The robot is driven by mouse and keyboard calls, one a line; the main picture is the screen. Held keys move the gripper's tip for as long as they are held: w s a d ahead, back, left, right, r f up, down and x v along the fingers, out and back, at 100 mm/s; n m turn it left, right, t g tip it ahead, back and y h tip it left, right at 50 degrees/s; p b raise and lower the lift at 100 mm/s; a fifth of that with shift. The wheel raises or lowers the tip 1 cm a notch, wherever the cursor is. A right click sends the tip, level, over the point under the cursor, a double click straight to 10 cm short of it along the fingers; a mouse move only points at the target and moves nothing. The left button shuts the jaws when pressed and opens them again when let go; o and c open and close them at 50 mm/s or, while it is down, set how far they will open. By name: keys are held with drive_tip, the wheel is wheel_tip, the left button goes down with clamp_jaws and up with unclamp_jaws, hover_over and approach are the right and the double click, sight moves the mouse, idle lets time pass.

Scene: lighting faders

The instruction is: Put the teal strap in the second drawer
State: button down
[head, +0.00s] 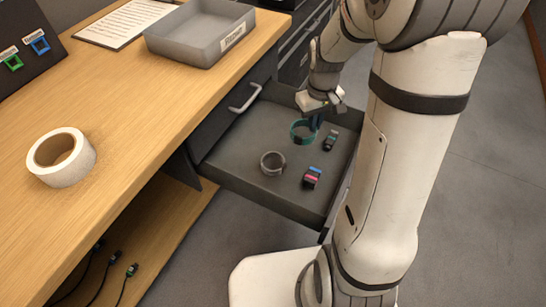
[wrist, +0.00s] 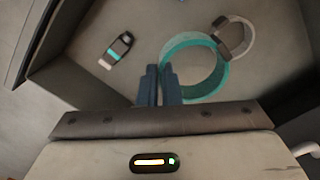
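The teal strap (head: 299,137) is a ring hanging in the open drawer space below my gripper (head: 318,120). In the wrist view, my gripper (wrist: 160,82) has its two blue-grey fingers nearly together, with the left side of the teal strap (wrist: 207,91) between their tips. The strap looks larger than the grey ring beyond it, so it appears raised off the drawer floor. The second drawer (head: 233,171) is pulled out under a closed drawer front with a silver handle (head: 245,97). Part of the strap is hidden by the fingers.
In the drawer lie a grey ring strap (head: 272,163), a dark piece with red and blue bands (head: 312,177) and a dark piece with a pale green band (head: 330,140). On the desk are a tape roll (head: 62,158) and a labelled grey tray (head: 185,48).

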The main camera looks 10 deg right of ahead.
sight(310, 155)
wheel_tip(310, 155, down, 10)
drive_tip(key=b, duration=0.4)
drive_tip(key=shift+s+d+f, duration=0.1)
drive_tip(key=shift+s+f, duration=0.05)
drive_tip(key=shift+f, duration=0.05)
drive_tip(key=shift+f, duration=0.1)
drive_tip(key=c, duration=1.6)
unclamp_jaws()
wheel_tip(310, 155, up, 11)
drive_tip(key=p, duration=0.4)
drive_tip(key=shift+s+r, duration=0.1)
drive_tip(key=shift+r, duration=0.65)
drive_tip(key=s+a+r+m, duration=0.1)
drive_tip(key=s+r, duration=0.1)
drive_tip(key=s, duration=0.3)
drive_tip(key=s+a+r+m, duration=0.1)
drive_tip(key=s+a+r, duration=0.1)
drive_tip(key=s, duration=0.3)
drive_tip(key=s+a+r+m+t, duration=0.1)
drive_tip(key=s+r, duration=0.1)
drive_tip(key=s, duration=0.3)
drive_tip(key=shift+s+a+r, duration=0.1)
drive_tip(key=shift+a+r, duration=0.1)
drive_tip(key=shift+a, duration=0.15)
